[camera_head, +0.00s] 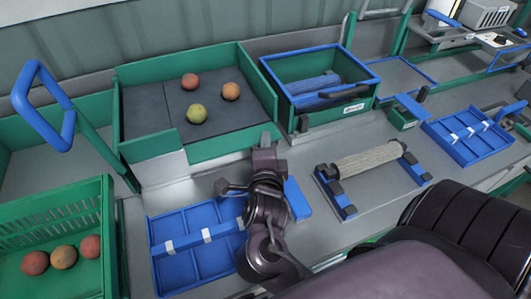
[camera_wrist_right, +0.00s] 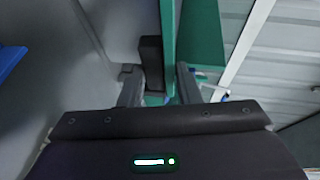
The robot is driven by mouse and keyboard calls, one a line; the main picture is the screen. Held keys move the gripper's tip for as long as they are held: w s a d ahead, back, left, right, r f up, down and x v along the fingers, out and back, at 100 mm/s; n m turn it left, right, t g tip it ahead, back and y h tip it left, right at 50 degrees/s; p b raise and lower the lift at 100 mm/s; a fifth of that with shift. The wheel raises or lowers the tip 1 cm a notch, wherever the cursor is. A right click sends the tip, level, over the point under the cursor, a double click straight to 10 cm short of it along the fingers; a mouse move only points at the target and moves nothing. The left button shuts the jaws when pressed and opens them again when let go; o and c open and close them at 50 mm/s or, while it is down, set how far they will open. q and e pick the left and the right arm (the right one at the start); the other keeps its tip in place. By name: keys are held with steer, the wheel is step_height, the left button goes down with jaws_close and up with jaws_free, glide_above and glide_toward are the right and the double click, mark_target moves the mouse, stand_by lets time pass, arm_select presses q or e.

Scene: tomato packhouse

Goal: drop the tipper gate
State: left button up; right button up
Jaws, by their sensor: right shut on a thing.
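The tipper is a green tray (camera_head: 128,95) with a dark bed, holding three tomatoes, two reddish and one yellowish. I take its green front panel (camera_head: 230,146) as the gate; it stands upright on the side nearest me. My right gripper (camera_head: 268,145) is at the panel's right end. In the right wrist view the gripper (camera_wrist_right: 158,88) is shut on a black handle (camera_wrist_right: 151,58) beside a green panel edge (camera_wrist_right: 168,45). The gripper and arm partly hide the handle in the head view. My left gripper is not in view.
A green crate (camera_head: 55,205) with tomatoes is at lower left, below a blue loop handle (camera_head: 70,130). A blue divided tray (camera_head: 160,275) lies below the gripper. A blue-rimmed green box (camera_head: 330,118) and a roller (camera_head: 365,160) stand to the right.

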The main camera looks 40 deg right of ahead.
steer(key=shift+s+d+f+b, duration=0.1)
steer(key=shift+f+b, duration=0.25)
steer(key=o, duration=0.7)
steer(key=shift+d, duration=0.1)
steer(key=shift+o, duration=0.2)
steer(key=shift+r, duration=0.1)
